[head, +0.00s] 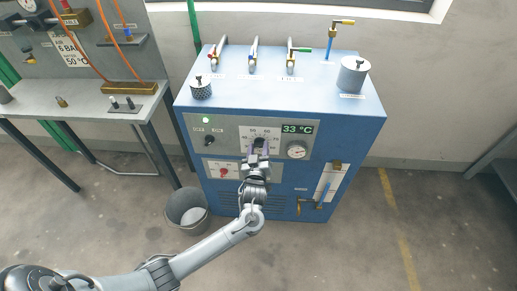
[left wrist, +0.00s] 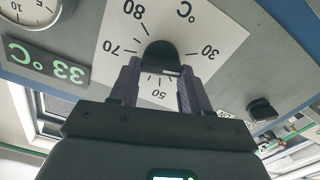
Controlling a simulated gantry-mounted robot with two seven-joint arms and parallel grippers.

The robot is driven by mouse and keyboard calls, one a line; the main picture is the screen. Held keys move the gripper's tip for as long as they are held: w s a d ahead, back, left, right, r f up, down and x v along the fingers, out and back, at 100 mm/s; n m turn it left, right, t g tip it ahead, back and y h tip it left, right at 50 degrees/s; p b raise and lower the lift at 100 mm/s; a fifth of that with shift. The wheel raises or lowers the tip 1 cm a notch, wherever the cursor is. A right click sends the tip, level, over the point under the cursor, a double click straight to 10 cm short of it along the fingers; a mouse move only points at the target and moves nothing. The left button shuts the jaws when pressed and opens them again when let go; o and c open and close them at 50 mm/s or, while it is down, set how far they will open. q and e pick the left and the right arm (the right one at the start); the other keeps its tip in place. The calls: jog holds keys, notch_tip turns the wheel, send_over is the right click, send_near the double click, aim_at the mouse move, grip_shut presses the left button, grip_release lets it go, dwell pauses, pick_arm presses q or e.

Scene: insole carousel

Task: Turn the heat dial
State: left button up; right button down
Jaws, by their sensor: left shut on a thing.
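The heat dial is a black knob (left wrist: 160,55) on a white square scale plate (left wrist: 213,38) marked with temperatures from 30 to 80 °C. My left gripper (left wrist: 160,82) is shut on the knob, one finger at each side. In the head view my left gripper (head: 258,151) reaches the front panel of the blue machine (head: 281,104) from below and hides most of the knob. The green display (head: 297,129) reads 33 °C, and it also shows in the left wrist view (left wrist: 47,62). My right gripper is in neither view.
A round gauge (head: 297,150) sits right of the dial. A small black switch (head: 209,141) and a lit green lamp (head: 206,120) are to its left. A red button (head: 223,172) lies below. A grey bucket (head: 171,208) stands on the floor at left.

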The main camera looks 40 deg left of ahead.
pick_arm(q)
jog(key=shift+r+m+p, duration=0.2)
jog(key=shift+m+p, duration=0.7)
jog(key=shift+p, duration=0.3)
jog(key=m+p, duration=0.2)
jog(key=shift+w+d+m, duration=0.1)
jog(key=shift+m, duration=0.2)
jog(key=m+p, duration=0.2)
jog(key=shift+m+p, duration=0.3)
jog(key=shift+m, duration=0.1)
jog(key=m+p, duration=0.1)
jog(key=m, duration=0.1)
jog(key=m+p, duration=0.1)
jog(key=m, duration=0.1)
jog(key=shift+w+d+f+m+p, duration=0.1)
jog(key=shift+d+f+m+p, duration=0.05)
jog(key=shift+m+p, duration=0.2)
jog(key=m+p, duration=0.1)
jog(key=m, duration=0.1)
jog(key=shift+f+m, duration=0.1)
jog(key=shift+m, duration=0.25)
jog(key=shift+f+m+p, duration=0.1)
jog(key=shift+m+p, duration=0.25)
jog(key=shift+m, duration=0.45)
jog(key=shift+d, duration=0.1)
